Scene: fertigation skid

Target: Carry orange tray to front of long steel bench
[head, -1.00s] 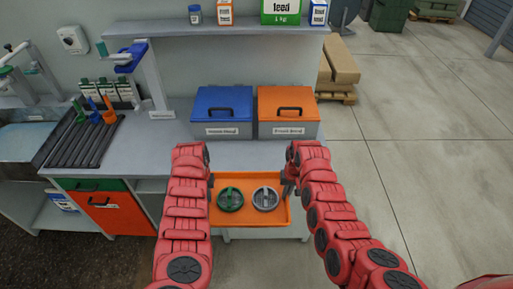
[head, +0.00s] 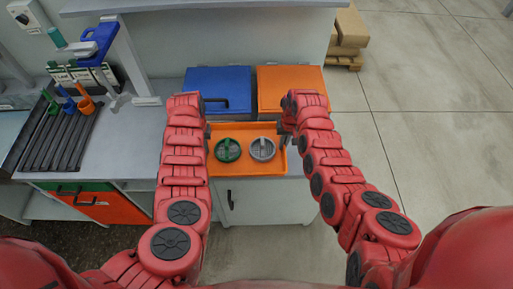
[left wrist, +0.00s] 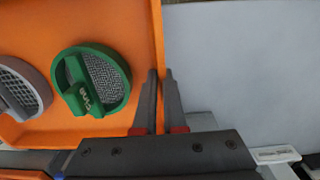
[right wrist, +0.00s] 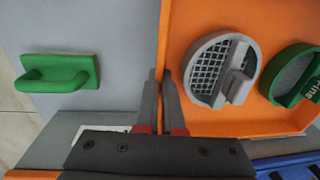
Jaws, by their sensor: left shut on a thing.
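The orange tray (head: 247,171) is level at the bench's front, before the two lidded bins. It holds a green round strainer (head: 228,150) and a grey round strainer (head: 262,149). In the left wrist view, my left gripper (left wrist: 160,75) has its fingers on either side of the tray's rim beside the green strainer (left wrist: 92,80). In the right wrist view, my right gripper (right wrist: 159,75) pinches the opposite rim by the grey strainer (right wrist: 220,70). The left fingers are mostly hidden behind my arm in the head view. I cannot tell whether the tray touches the bench.
A blue-lidded bin (head: 222,84) and an orange-lidded bin (head: 290,80) stand behind the tray. A black rack (head: 62,135) with coloured tools is at left. A green handle (right wrist: 60,75) shows on a grey surface beside the tray. Floor at right is open.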

